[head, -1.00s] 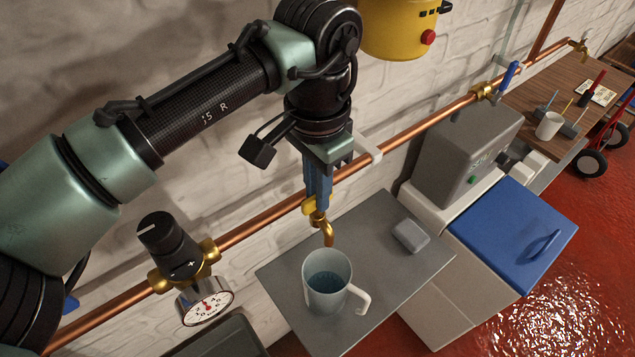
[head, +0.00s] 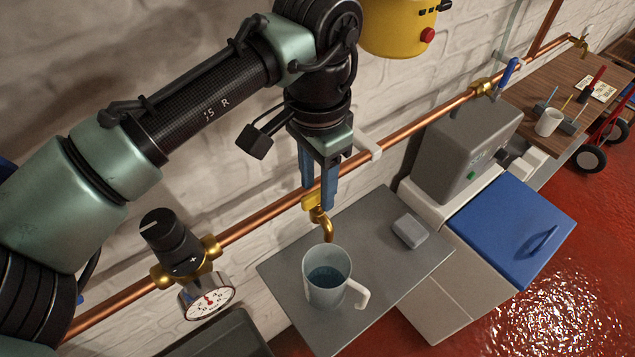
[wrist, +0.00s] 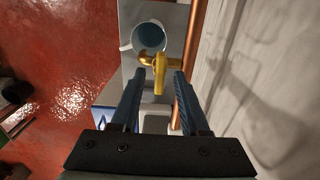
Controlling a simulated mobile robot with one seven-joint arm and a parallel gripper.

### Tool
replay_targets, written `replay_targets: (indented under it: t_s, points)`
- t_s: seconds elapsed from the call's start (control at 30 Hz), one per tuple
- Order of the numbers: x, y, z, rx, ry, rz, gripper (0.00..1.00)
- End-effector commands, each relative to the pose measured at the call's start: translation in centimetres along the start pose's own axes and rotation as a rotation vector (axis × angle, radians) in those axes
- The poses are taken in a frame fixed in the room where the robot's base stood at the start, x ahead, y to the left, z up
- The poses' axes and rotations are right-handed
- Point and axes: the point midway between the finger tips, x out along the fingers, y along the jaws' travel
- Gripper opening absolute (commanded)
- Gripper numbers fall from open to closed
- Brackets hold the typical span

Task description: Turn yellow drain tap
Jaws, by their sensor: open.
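The yellow drain tap (head: 313,204) sits on the copper pipe, with its brass spout (head: 328,231) pointing down. My gripper (head: 318,197) is open, its two blue fingers pointing down just above the tap and on either side of its handle. In the wrist view the yellow tap handle (wrist: 160,72) shows between and just beyond the fingertips of my gripper (wrist: 160,68), with a gap on each side. A pale mug (head: 340,292) with bluish liquid in it stands under the spout. It also shows in the wrist view (wrist: 134,44).
The mug stands on a grey shelf (head: 400,275) beside a small grey block (head: 410,231). A pressure gauge (head: 208,300) and a black knob (head: 168,238) are on the pipe at left. A grey box (head: 465,155) and blue lid (head: 515,230) are at right.

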Motion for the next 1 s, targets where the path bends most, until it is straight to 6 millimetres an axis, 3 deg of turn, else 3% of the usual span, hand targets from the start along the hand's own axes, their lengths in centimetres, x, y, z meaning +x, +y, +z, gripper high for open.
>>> replay_targets:
  t_s: [0.53, 0.7, 1.0]
  points:
    - [-10.7, 0.0, 0.0, 0.001, 0.000, -0.002, 0.45]
    - [-12.1, 0.0, 0.0, 0.001, 0.001, -0.001, 0.45]
    - [-12.2, 0.0, 0.0, 0.001, 0.000, 0.000, 0.45]
